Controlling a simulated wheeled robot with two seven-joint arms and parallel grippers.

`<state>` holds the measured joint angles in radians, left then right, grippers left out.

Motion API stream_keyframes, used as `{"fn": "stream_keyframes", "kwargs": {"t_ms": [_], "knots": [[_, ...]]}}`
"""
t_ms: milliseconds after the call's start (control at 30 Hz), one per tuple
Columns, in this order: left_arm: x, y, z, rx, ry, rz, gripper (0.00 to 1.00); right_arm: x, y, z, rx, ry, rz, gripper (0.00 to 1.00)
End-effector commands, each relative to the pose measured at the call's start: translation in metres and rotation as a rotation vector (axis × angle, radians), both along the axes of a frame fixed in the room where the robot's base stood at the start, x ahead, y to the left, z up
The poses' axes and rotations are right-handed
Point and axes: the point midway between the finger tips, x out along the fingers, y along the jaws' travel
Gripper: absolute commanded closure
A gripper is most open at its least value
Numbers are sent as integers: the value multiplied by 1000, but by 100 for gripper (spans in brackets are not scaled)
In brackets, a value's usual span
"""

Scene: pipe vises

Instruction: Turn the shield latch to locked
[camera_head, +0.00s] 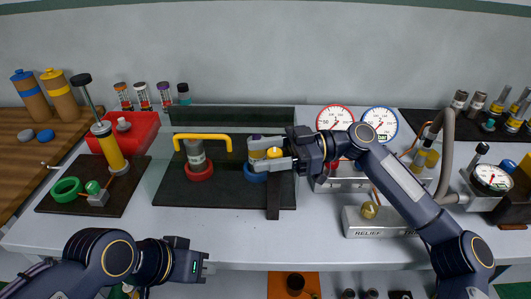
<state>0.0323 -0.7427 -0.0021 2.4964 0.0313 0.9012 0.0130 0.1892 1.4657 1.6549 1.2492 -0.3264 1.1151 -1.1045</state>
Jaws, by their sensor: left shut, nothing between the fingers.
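A clear shield (235,120) stands over a dark mat (225,197) at the middle of the bench. A yellow bar handle (202,137) is at its left. A yellow round knob (275,152) is at its right; I cannot tell whether this is the shield latch or which way it is turned. My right gripper (258,154) has its fingers on either side of the yellow part; whether they press on it is unclear. My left gripper (208,268) is shut and empty, low at the bench's front edge, well away from the shield.
A pipe fitting with a red ring (198,173) and one with a blue ring (256,173) stand on the mat. A hand pump (108,148) and red box are at left. Gauges (335,119) and a relief block (380,222) are at right.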

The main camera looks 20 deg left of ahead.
Motion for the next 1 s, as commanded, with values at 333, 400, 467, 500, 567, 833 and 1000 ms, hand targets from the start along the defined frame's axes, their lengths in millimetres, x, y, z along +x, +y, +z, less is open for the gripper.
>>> {"fn": "stream_keyframes", "kwargs": {"t_ms": [333, 400, 467, 500, 567, 833, 1000], "knots": [[0, 0, -2, 0, 0, 0, 100, 7, -11, -1, -1, 0, -4, 50], [0, 0, -3, 0, 0, 0, 100, 13, -20, -1, 0, 2, -5, 50], [0, 0, -4, 0, 0, 0, 100, 18, -30, -1, -2, 1, -6, 50], [0, 0, -5, 0, 0, 0, 100, 22, -36, -1, -1, 0, -5, 50], [0, 0, -5, 0, 0, 0, 100, 27, -45, -1, 0, 0, -5, 50], [0, 0, -7, 0, 0, 0, 100, 39, -67, 0, 0, 0, -1, 50], [0, 0, -6, 0, 0, 0, 100, 39, -68, 0, 0, 0, 0, 50]]}}
